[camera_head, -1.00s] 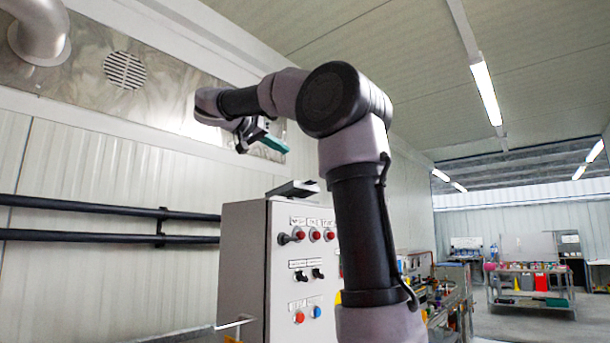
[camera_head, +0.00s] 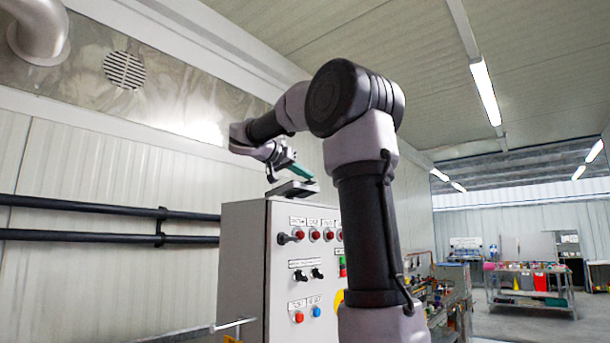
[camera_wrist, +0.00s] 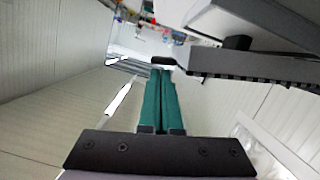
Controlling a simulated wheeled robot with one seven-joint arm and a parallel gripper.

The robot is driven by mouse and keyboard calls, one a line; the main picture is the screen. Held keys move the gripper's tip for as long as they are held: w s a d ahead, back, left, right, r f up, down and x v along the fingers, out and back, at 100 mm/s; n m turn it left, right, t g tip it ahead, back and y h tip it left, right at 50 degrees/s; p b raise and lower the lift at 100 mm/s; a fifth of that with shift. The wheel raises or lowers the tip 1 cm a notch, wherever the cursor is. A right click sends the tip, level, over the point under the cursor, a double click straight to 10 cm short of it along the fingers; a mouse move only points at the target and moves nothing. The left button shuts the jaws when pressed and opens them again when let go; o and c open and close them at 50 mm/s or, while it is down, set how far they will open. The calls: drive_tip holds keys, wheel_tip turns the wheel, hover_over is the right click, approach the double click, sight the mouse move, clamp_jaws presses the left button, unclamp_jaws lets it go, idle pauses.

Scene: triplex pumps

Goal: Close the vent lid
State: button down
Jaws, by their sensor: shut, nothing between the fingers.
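The vent (camera_head: 292,188) is a low dark unit on top of the grey control cabinet. Its lid is hard to tell apart from its body, and I cannot tell the lid's angle. In the wrist view the dark vent housing (camera_wrist: 250,66), with a slotted edge, lies to the right of the fingertips. My gripper (camera_head: 304,177), with long green fingers, is just above the vent, pointing down to the right. In the wrist view my gripper (camera_wrist: 162,72) is shut and empty. A small black piece (camera_wrist: 163,61) shows at the fingertips; I cannot tell whether they touch it.
The cabinet (camera_head: 243,265) has buttons and switches on its front. Black pipes (camera_head: 110,223) run along the wall at left. A metal rail (camera_head: 200,333) is low in front. A workbench (camera_head: 455,300) and a shelf cart (camera_head: 530,285) stand farther back at right.

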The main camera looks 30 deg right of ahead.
idle(0.3)
drive_tip(key=shift+s+d+f, duration=0.1)
drive_tip(key=shift+s+f, duration=0.2)
drive_tip(key=shift+f, duration=0.55)
